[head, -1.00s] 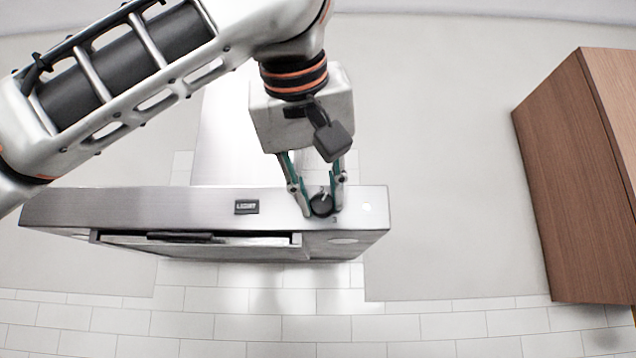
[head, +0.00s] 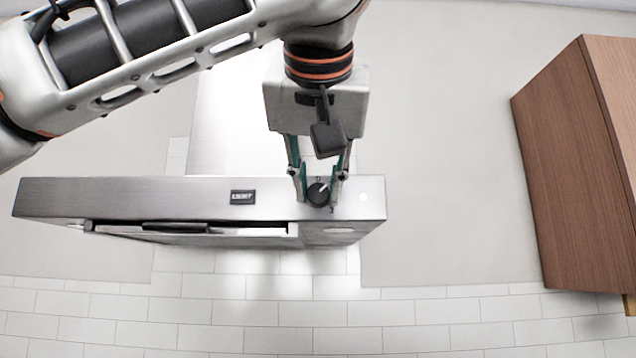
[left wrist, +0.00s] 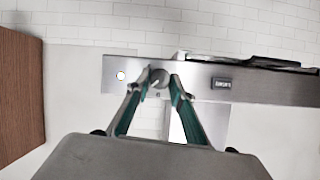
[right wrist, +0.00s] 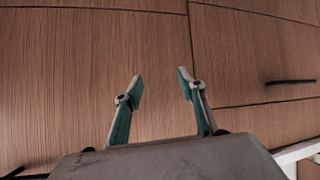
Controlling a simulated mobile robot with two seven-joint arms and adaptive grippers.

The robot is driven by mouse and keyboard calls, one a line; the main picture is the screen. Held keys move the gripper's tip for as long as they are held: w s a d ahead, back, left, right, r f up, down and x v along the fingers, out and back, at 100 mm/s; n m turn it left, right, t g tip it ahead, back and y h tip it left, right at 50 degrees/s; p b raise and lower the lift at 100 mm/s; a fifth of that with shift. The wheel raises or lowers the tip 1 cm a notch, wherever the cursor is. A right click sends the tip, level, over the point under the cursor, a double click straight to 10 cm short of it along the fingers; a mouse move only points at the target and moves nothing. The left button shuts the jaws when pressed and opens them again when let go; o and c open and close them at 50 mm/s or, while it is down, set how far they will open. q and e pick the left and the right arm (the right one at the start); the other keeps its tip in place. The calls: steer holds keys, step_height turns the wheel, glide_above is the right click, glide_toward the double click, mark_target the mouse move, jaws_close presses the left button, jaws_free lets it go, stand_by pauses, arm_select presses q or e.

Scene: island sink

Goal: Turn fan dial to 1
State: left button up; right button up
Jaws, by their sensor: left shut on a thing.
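The fan dial (head: 318,194) is a small round black knob with a pale pointer line, near the right end of the steel range hood's front panel (head: 100,195). The pointer tilts to the upper right in the head view. My left gripper (head: 319,203) has its fingers on both sides of the dial and is shut on it. In the left wrist view the dial (left wrist: 158,78) sits between the fingertips. My right gripper (right wrist: 159,82) is open and empty in front of wooden cabinet fronts, and does not show in the head view.
A lit round light (head: 363,197) is right of the dial on the panel, and a dark label plate (head: 243,197) is to its left. A wooden cabinet (head: 575,180) stands at the right. Bare wall lies between hood and cabinet.

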arm_select(q)
steer(key=o, duration=1.1)
steer(key=v, duration=1.2)
